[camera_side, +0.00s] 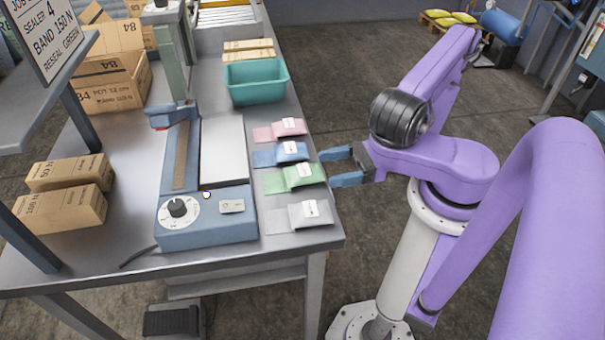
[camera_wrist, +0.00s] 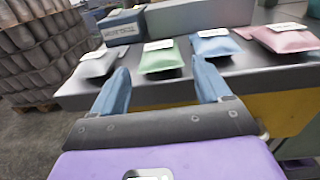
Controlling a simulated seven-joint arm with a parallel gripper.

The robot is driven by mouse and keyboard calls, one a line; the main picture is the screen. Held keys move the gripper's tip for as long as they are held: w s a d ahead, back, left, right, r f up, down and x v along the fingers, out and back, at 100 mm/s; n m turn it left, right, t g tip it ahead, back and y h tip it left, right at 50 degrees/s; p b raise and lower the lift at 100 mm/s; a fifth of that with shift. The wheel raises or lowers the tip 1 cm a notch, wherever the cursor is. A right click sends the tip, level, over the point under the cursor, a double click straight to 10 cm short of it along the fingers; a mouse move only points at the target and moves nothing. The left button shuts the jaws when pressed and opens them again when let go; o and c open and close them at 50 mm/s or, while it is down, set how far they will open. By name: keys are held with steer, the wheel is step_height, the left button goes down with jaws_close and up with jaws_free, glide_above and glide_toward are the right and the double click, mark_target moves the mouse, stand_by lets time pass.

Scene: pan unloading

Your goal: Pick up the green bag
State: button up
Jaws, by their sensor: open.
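The green bag (camera_side: 292,178) lies flat on the bench near its right edge, with a white label on it. It sits between the blue bag (camera_side: 281,154) and the grey bag (camera_side: 300,216). In the wrist view the green bag (camera_wrist: 160,57) lies ahead, between the directions of my two fingers. My gripper (camera_side: 348,166) is open and empty, just off the bench's right edge, with its blue fingers pointing at the bags. In the wrist view my gripper's fingertips (camera_wrist: 160,78) are apart and do not appear to touch any bag.
A pink bag (camera_side: 279,130) lies beyond the blue one. The blue sealer (camera_side: 207,215) stands left of the bags. A teal bin (camera_side: 255,83) stands behind the row. Brown boxes (camera_side: 62,210) sit at the bench's left. The floor right of the bench is clear around my arm.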

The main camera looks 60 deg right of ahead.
mark_target(320, 170)
steer(key=shift+x, duration=2.65)
steer(key=c, duration=0.8)
